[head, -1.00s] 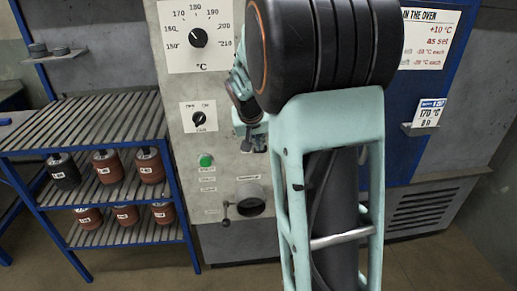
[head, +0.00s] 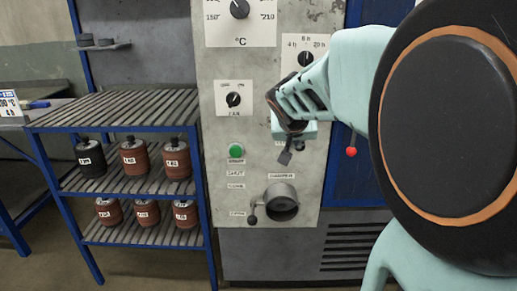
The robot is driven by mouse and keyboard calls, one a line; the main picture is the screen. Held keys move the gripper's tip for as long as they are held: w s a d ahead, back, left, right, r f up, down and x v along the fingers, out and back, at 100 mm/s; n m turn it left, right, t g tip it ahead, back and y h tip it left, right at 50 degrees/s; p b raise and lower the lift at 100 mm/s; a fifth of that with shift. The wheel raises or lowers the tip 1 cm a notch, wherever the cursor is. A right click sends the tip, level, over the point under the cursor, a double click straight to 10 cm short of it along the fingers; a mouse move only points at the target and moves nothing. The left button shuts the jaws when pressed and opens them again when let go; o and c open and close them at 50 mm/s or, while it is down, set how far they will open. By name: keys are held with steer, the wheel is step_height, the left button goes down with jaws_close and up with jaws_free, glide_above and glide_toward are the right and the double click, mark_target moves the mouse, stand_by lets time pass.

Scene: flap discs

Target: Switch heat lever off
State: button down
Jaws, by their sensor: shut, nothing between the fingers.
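The pale grey oven control panel (head: 214,130) fills the middle of the head view. No lever clearly marked as heat shows; the panel part behind my gripper is hidden. A small red ball (head: 351,152) on a thin dark stem hangs at the panel's right side, before the blue surface; I cannot tell if it is the heat lever's knob. My gripper (head: 285,158) is shut and empty, pointing down in front of the panel, left of the red ball and above the damper. I cannot tell whether it touches the panel.
On the panel are a temperature dial (head: 240,9), a fan knob (head: 233,100), a timer dial (head: 306,58), a green button (head: 236,151) and a round damper (head: 281,202) with a small black-ended lever (head: 253,219). A blue rack (head: 70,190) with several labelled rolls stands left.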

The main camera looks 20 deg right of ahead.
steer(key=shift+f, duration=0.15)
steer(key=shift+r+p, duration=0.45)
steer(key=shift+r, duration=0.35)
